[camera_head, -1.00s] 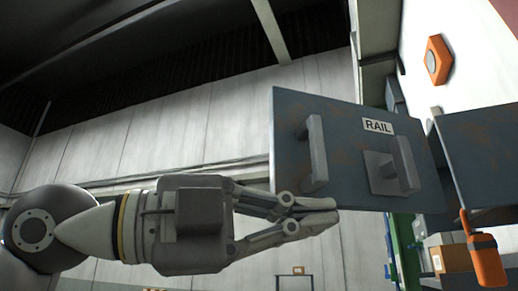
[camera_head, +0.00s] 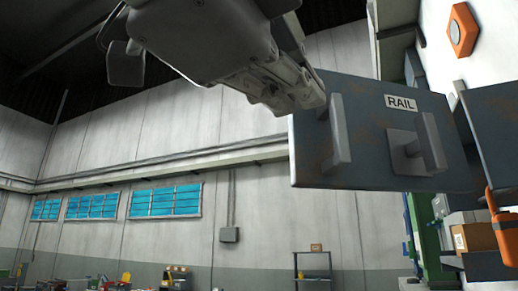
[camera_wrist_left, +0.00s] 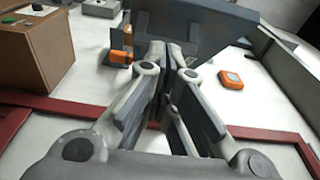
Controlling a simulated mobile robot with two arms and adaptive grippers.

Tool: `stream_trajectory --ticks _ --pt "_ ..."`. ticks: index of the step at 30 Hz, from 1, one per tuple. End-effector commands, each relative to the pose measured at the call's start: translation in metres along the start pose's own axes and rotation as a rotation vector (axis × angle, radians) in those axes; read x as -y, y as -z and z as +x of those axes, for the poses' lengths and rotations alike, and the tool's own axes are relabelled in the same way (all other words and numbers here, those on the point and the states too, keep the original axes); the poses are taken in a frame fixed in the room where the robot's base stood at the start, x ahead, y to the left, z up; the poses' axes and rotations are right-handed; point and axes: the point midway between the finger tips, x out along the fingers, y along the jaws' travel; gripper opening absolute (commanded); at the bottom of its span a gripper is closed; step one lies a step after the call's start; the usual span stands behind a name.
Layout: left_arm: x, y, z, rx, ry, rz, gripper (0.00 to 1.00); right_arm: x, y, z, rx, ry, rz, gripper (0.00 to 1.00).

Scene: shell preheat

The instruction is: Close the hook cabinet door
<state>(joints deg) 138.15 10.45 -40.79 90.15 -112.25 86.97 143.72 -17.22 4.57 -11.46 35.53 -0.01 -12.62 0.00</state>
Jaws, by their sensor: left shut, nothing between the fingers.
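A grey, rust-stained panel (camera_head: 370,165) marked RAIL, with two grey handles, stands out from the right wall in the head view. It looks like an open door, but no label naming a hook cabinet is readable. A grey box (camera_head: 497,120) is beside it at the right edge, partly cut off. My left gripper (camera_head: 308,98) reaches down from the top, its fingers overlapping the panel's upper left corner; contact cannot be told. In the left wrist view its shut, empty fingers (camera_wrist_left: 168,62) are in front of a grey panel (camera_wrist_left: 215,30). My right gripper is not in view.
An orange handled object (camera_head: 500,205) hangs below the grey box, and an orange hexagonal piece (camera_head: 462,30) is on the wall above. A cardboard box (camera_head: 474,236) is lower right. The space left of the panel is open.

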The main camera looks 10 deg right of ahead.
Motion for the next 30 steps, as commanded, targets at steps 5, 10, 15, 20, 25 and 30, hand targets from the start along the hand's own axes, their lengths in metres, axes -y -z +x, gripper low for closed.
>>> stream_trajectory --ticks 5,10,15,20,25,30 --pt "0.005 0.0 0.04 -0.002 -0.004 0.0 0.0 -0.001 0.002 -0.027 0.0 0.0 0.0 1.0" --pt "0.005 0.001 0.072 -0.003 -0.004 0.0 0.0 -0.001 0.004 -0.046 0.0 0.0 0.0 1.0" --pt "0.004 -0.017 0.087 -0.002 -0.003 -0.002 0.0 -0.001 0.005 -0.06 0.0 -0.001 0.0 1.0" --pt "0.002 -0.025 0.095 -0.002 -0.002 0.0 0.0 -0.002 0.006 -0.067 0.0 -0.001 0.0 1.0" --pt "0.0 -0.028 0.098 -0.004 -0.001 0.0 0.0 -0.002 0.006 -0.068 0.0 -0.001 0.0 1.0" --pt "0.0 -0.028 0.098 -0.004 -0.001 0.0 0.0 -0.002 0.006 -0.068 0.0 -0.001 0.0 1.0"
